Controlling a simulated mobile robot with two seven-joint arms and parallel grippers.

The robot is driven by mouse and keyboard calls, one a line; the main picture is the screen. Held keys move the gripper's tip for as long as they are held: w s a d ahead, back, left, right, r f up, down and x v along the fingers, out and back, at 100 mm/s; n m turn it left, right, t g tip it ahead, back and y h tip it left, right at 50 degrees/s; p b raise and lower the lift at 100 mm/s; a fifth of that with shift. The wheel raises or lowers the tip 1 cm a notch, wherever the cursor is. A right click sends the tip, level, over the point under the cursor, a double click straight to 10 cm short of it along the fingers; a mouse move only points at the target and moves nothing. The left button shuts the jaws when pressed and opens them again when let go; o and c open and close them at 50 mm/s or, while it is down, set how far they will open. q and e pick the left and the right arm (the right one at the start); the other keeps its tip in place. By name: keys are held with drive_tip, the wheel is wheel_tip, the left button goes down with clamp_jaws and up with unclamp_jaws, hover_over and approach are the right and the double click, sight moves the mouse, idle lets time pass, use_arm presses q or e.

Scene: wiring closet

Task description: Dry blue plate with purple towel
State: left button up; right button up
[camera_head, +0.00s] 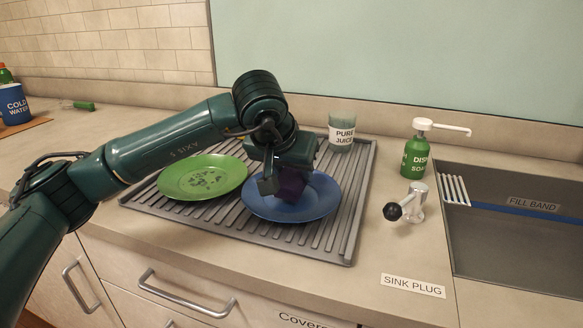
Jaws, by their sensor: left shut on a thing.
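A blue plate (318,200) lies on the grey ribbed drying rack. My left arm comes in from the left, and my left gripper (281,183) points down over the left part of the plate. It is shut on a dark purple towel (291,187), which is bunched between the fingers. The towel appears to touch the plate, though the gripper hides part of the contact. My right gripper is not in view.
A green plate (202,177) with dark spots lies left of the blue plate on the drying rack (335,247). A "PURE JUICE" glass (342,132) stands behind.

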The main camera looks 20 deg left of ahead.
use_arm(q)
drive_tip(key=shift+f+b, duration=0.5)
drive_tip(key=shift+f, duration=0.15)
idle(0.3)
drive_tip(key=shift+w+d+r+p, duration=0.1)
drive_tip(key=shift+w+d+p, duration=0.15)
drive_tip(key=shift+w, duration=0.45)
drive_tip(key=shift+w+d+p, duration=0.1)
drive_tip(key=shift+w+d, duration=0.2)
drive_tip(key=shift+w, duration=0.4)
drive_tip(key=shift+s+a+b, duration=0.15)
drive_tip(key=shift+s+b, duration=0.3)
drive_tip(key=shift+s, duration=1)
drive_tip(key=shift+w+p, duration=0.35)
drive_tip(key=shift+w, duration=1.05)
drive_tip(key=shift+s, duration=0.1)
